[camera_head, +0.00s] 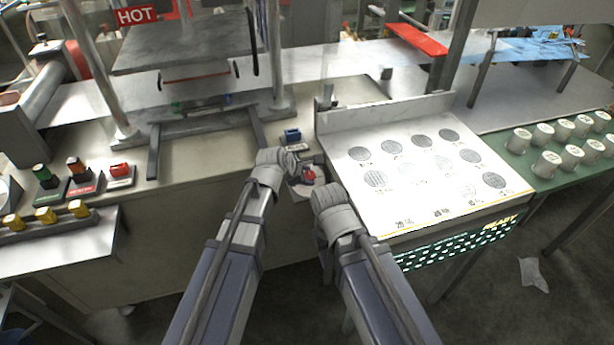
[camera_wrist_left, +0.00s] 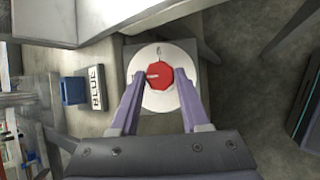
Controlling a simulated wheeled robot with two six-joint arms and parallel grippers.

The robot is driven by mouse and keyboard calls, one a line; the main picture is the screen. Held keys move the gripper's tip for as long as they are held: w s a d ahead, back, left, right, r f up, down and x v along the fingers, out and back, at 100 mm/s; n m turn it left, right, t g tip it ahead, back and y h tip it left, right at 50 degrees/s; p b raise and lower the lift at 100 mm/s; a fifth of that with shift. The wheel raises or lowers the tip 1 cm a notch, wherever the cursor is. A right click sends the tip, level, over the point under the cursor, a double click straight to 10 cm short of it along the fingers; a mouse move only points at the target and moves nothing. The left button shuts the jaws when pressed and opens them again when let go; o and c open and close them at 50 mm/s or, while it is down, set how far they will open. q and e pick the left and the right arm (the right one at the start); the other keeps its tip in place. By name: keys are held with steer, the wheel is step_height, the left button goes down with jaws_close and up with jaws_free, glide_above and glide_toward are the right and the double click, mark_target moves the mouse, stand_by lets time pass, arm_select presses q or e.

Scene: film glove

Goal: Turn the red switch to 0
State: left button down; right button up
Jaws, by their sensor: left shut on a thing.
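The red switch (camera_wrist_left: 160,76) is a red knob on a round white dial (camera_wrist_left: 163,103) in the left wrist view. A 0 is printed above it there, and the knob's pale pointer mark faces left, away from the 0. In the head view the red switch (camera_head: 309,176) sits between my arms at the bench front. My left gripper (camera_wrist_left: 160,75) has a finger on each side of the knob and is shut on it; it also shows in the head view (camera_head: 306,168). My right gripper (camera_head: 326,193) is just right of the switch; its fingers cannot be made out.
A blue switch (camera_head: 292,135) with a label stands behind the red one. A white panel (camera_head: 420,190) with grey discs lies close on the right.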

stand_by(0.4)
arm_select(q)
steer(key=shift+c, duration=1.9)
jaws_free()
steer(key=shift+r, duration=0.1)
steer(key=p+v, duration=0.5)
steer(key=v, duration=0.2)
steer(key=shift+s+a+r+p, duration=0.15)
steer(key=shift+s+p, duration=0.2)
steer(key=shift+p, duration=0.05)
